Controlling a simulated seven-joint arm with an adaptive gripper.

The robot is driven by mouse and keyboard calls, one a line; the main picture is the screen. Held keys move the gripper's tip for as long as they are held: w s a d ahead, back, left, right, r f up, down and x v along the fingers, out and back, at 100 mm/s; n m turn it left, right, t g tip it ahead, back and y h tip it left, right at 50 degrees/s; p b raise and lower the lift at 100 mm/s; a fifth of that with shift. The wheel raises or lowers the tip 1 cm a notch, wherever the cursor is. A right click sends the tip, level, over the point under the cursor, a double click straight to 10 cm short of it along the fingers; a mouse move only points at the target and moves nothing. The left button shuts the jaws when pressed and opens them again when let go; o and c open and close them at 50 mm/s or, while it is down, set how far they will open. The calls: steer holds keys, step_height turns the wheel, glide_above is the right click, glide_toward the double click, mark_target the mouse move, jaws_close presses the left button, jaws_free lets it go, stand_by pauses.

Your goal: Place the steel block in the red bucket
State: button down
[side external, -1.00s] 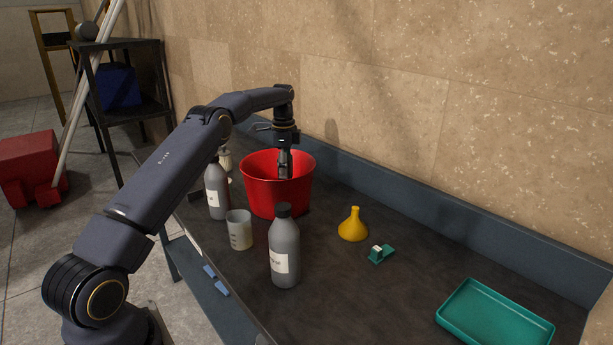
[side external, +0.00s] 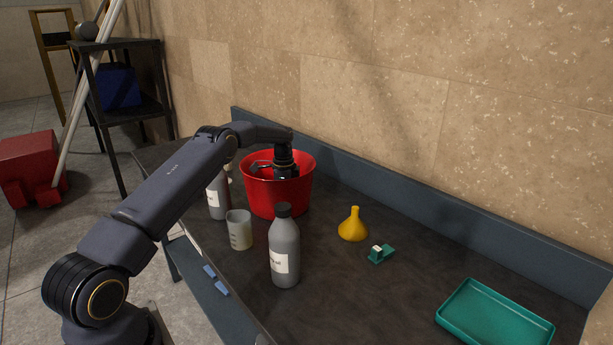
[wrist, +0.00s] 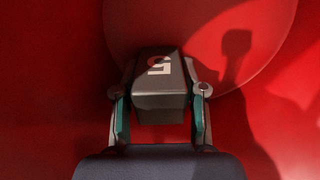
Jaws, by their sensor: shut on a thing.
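The red bucket (side external: 264,203) stands on the dark bench toward the back. Red bucket wall and floor surround the block in that view. I cannot tell whether the block touches the bucket's floor.
A yellow funnel (side external: 353,227), a small green object (side external: 381,253) and a teal tray (side external: 494,318) lie to the right. The bench between funnel and tray is mostly clear.

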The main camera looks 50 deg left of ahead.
stand_by(0.3)
steer(key=c, duration=0.7)
jaws_free()
steer(key=shift+f, duration=0.15)
steer(key=shift+o, duration=0.2)
